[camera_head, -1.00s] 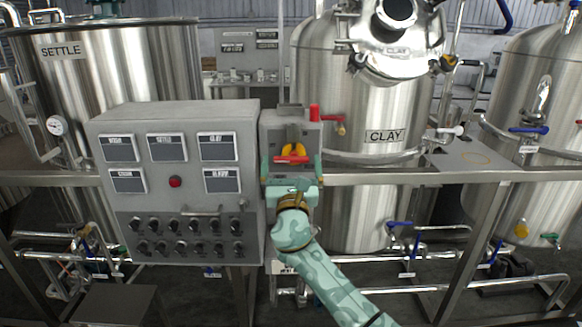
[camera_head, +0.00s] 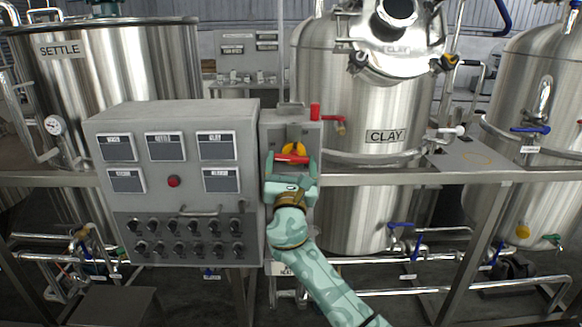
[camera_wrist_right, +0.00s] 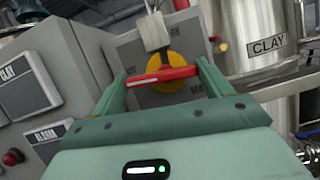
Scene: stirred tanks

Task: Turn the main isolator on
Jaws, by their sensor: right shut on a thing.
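The main isolator is a grey box (camera_head: 306,136) on the right side of the control cabinet. It has a yellow round plate (camera_head: 293,148) with a red handle (camera_head: 291,159) across it. In the right wrist view the red handle (camera_wrist_right: 161,76) lies nearly level, its right end a little higher, in front of the yellow plate (camera_wrist_right: 168,70). My right gripper (camera_head: 291,164) is at the handle, its fingers at the handle's two ends and shut on it. The gripper also shows in the right wrist view (camera_wrist_right: 162,82). My left gripper is not in view.
The grey control cabinet (camera_head: 180,110) with several display panels, a red button (camera_head: 174,181) and rows of knobs stands just left. A red-handled valve (camera_head: 335,118) sits right of the isolator. The CLAY tank (camera_head: 355,200) and a steel rail (camera_head: 400,177) are close on the right.

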